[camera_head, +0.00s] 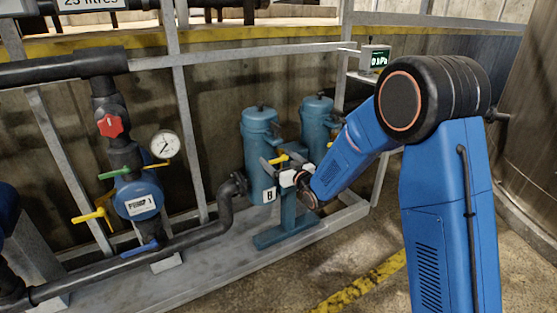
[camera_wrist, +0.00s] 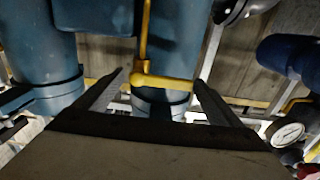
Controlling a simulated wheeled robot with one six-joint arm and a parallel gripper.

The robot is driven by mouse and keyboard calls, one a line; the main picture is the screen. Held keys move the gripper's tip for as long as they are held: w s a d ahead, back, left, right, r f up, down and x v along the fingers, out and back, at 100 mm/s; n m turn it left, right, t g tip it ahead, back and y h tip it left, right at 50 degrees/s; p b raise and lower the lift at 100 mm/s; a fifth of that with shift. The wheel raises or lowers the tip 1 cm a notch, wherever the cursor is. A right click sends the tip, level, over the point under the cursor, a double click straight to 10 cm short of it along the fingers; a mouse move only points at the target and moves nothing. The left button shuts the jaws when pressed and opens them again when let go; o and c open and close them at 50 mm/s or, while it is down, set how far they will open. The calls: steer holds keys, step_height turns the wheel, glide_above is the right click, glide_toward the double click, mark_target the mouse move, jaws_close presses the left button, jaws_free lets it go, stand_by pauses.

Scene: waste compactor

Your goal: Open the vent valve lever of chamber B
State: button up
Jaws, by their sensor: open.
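Chamber B is a blue cylinder (camera_head: 260,150) with a "B" label low on its front, on the left of two cylinders in the head view. A yellow lever (camera_head: 278,160) shows beside it, partly hidden by my gripper (camera_head: 281,161). In the wrist view the yellow lever (camera_wrist: 165,82) has a bar across the space between the fingertips and an arm running up from its left end. My gripper (camera_wrist: 159,78) is open, with a finger on each side of the bar. I cannot tell whether either finger touches it.
A second blue cylinder (camera_head: 317,125) stands just right of chamber B. A grey frame post (camera_head: 180,110), a black pipe (camera_head: 235,195) and a pump with gauge (camera_head: 165,144) are on the left. A small display (camera_head: 375,58) sits behind my arm. Floor is clear in front.

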steer(key=c, duration=1.5)
steer(key=shift+f, duration=0.1)
steer(key=n, duration=0.2)
steer(key=f+n, duration=0.1)
steer(key=n, duration=0.1)
steer(key=shift+f+n, duration=0.15)
steer(key=shift+n, duration=0.25)
steer(key=shift+w+d+f+n, duration=0.3)
steer(key=shift+f+n, duration=0.15)
steer(key=shift+n, duration=1.75)
steer(key=shift+w+d+f+n, duration=0.15)
steer(key=shift+d+f+n, duration=0.3)
steer(key=shift+n, duration=1.75)
steer(key=shift+w+d+f+n, duration=0.25)
steer(key=shift+f+n, duration=0.25)
steer(key=shift+n, duration=1.7)
